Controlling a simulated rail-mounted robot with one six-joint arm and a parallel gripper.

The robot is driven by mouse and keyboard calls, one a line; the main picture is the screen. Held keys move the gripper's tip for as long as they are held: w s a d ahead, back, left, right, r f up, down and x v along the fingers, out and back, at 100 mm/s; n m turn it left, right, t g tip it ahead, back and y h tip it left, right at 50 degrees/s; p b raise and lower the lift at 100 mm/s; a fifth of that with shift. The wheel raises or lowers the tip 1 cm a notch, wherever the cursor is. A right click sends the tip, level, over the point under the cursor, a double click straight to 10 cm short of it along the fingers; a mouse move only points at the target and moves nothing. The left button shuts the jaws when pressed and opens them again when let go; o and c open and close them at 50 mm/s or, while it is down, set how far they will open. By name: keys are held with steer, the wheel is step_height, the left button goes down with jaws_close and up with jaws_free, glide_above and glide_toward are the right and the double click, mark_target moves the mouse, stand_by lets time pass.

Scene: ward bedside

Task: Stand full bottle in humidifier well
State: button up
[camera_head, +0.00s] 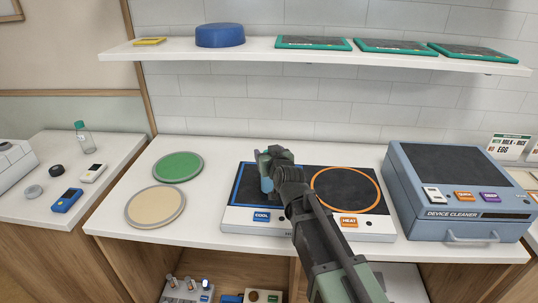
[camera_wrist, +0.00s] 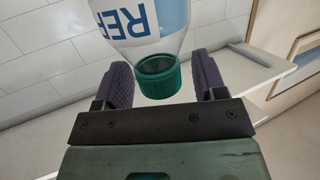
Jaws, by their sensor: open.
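A bottle with a blue-lettered white label and a green cap (camera_wrist: 158,77) is between the two dark fingers of my gripper (camera_wrist: 162,62) in the wrist view. The fingers stand apart on either side of the cap, with a gap showing. In the head view my gripper (camera_head: 270,155) is over the COOL side of the two-zone plate, and a bluish part of the bottle (camera_head: 266,184) shows below it; the arm hides the rest. Another clear bottle (camera_head: 84,141) with a green cap stands upright on the left table. I cannot identify a humidifier well.
The two-zone plate (camera_head: 236,217) has an empty HEAT ring (camera_head: 346,189). A green disc (camera_head: 178,166) and a beige disc (camera_head: 155,206) lie left of it. A blue device cleaner (camera_head: 455,195) stands right. A shelf (camera_head: 310,57) overhangs behind. Small devices lie on the left table.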

steer(key=shift+r, duration=0.25)
steer(key=p+v, duration=0.2)
steer(key=v, duration=1)
steer(key=shift+p, duration=0.3)
steer(key=shift+f, duration=0.15)
